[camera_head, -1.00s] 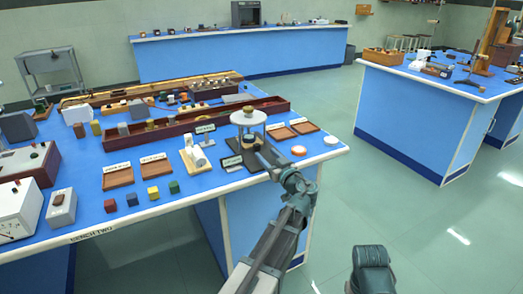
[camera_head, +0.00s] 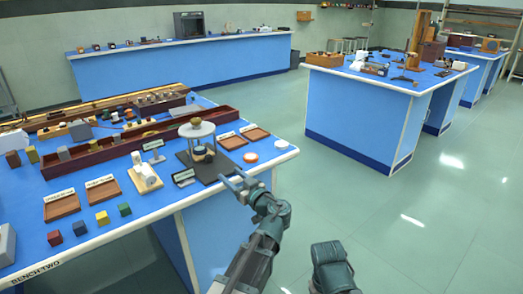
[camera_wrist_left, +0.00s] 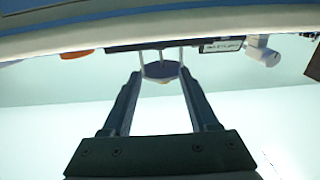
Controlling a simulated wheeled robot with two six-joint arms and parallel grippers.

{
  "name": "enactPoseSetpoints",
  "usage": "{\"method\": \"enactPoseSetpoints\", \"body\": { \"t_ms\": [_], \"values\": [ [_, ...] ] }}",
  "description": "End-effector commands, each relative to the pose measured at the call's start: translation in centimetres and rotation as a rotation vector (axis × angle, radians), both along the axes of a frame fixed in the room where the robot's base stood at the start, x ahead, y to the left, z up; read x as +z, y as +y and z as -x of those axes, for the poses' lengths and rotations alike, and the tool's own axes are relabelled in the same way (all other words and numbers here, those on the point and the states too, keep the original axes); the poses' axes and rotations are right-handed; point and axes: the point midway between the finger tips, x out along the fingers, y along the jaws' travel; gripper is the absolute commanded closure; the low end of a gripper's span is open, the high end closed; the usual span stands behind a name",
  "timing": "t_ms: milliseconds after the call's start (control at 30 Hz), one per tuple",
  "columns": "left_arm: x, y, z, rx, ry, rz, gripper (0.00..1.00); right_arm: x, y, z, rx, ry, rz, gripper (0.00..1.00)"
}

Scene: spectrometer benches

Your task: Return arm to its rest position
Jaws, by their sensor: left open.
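My left gripper (camera_head: 232,181) is open and empty in the head view. It is beside the front right corner of the dark base (camera_head: 216,167) under a round white-topped stand (camera_head: 197,130), near the bench edge. I cannot tell its exact height there. In the left wrist view, the two fingers of the left gripper (camera_wrist_left: 161,78) are spread apart with nothing held between them. The stand's round plate and legs show beyond the tips, under the bench's pale edge. My right gripper cannot be made out.
The blue bench (camera_head: 22,236) carries wooden trays (camera_head: 62,205), coloured cubes (camera_head: 103,218), a white cylinder on a block (camera_head: 146,178) and round discs (camera_head: 251,157) close to the gripper. Open floor (camera_head: 390,230) lies to the right, before another blue bench (camera_head: 350,115).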

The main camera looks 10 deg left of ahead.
Motion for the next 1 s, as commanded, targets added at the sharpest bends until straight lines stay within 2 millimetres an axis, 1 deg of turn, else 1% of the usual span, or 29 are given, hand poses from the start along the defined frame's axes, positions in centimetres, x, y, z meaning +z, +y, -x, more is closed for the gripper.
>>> {"method": "enactPoseSetpoints", "body": {
  "t_ms": [67,133,167,267,300,367,400,467,500,600,733,900,967,1000],
  "values": [
    [-0.3,0.0,0.2,0.003,0.014,0.005,0.4,0.0,0.0,0.0,0.0,0.0,0.0,0.5],
    [-1.3,-0.2,0.9,0.013,0.064,0.024,0.4,0.0,0.0,0.0,0.0,0.0,0.0,0.5],
    [-2.0,-0.3,1.3,0.019,0.101,0.037,0.4,0.0,0.0,0.0,0.0,0.0,0.0,0.5],
    [-5.5,-1.3,3.6,0.031,0.295,0.101,0.4,0.0,0.0,0.0,0.0,0.0,0.0,0.5],
    [-7.3,-2.0,4.8,0.024,0.397,0.133,0.4,0.0,0.0,0.0,0.0,0.0,0.0,0.5],
    [-10.2,-3.4,6.8,-0.005,0.566,0.184,0.4,0.0,0.0,0.0,0.0,0.0,0.0,0.5],
    [-12.0,-4.6,8.2,-0.036,0.681,0.216,0.4,0.0,0.0,0.0,0.0,0.0,0.0,0.5],
    [-14.4,-6.5,10.4,-0.102,0.85,0.26,0.4,0.0,0.0,0.0,0.0,0.0,0.0,0.5],
    [-15.8,-7.9,11.8,-0.155,0.954,0.286,0.4,0.0,0.0,0.0,0.0,0.0,0.0,0.5],
    [-18.5,-11.2,15.0,-0.301,1.178,0.338,0.4,0.0,0.0,0.0,0.0,0.0,0.0,0.5],
    [-20.5,-15.1,18.7,-0.503,1.393,0.381,0.4,0.0,0.0,0.0,0.0,0.0,0.0,0.5],
    [-21.7,-19.6,23.2,-0.787,1.605,0.412,0.4,0.0,0.0,0.0,0.0,0.0,0.0,0.5],
    [-21.9,-21.1,24.7,-0.894,1.665,0.42,0.4,0.0,0.0,0.0,0.0,0.0,0.0,0.5],
    [-20.1,-21.0,24.4,-0.884,1.66,0.418,0.4,1.8,0.0,0.0,0.0,0.0,0.0,0.5]
  ]
}}
